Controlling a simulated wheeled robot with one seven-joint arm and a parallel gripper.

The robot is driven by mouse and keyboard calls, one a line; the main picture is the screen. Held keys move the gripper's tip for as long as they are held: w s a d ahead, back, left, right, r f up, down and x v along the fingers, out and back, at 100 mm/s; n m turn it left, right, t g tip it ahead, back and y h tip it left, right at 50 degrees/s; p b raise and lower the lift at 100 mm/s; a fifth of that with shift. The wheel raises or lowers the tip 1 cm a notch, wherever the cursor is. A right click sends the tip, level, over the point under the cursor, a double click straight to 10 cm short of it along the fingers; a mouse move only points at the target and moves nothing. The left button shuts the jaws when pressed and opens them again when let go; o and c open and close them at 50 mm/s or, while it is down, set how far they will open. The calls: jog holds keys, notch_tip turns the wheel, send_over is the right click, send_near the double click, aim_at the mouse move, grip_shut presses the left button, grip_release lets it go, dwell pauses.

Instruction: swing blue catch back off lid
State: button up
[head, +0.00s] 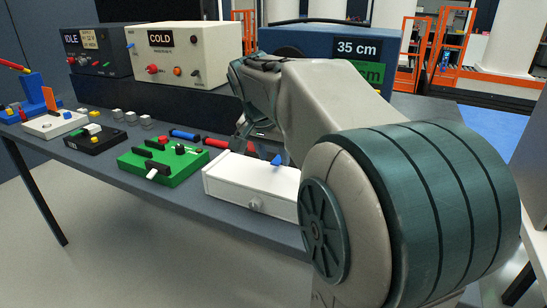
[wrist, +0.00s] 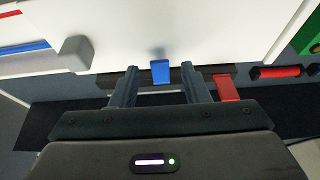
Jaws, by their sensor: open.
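The blue catch (head: 277,160) stands up at the far edge of the white box's lid (head: 255,173). In the wrist view the blue catch (wrist: 160,72) shows between my two fingertips, with a gap on each side. My gripper (head: 242,142) is open and points down behind the white box, partly hidden by my arm in the head view. In the wrist view my gripper (wrist: 159,69) holds nothing, and its fingertips are by the edge of the white box (wrist: 205,40). Whether a finger touches the box cannot be told.
A grey knob (head: 255,204) is on the box's front. A green box (head: 165,165) with black parts stands left of it. A red cylinder (head: 215,143) and a blue cylinder (head: 185,135) lie behind. The COLD machine (head: 178,58) and a large blue case (head: 330,50) stand at the back.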

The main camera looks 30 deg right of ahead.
jog(key=shift+f, duration=0.2)
grip_shut()
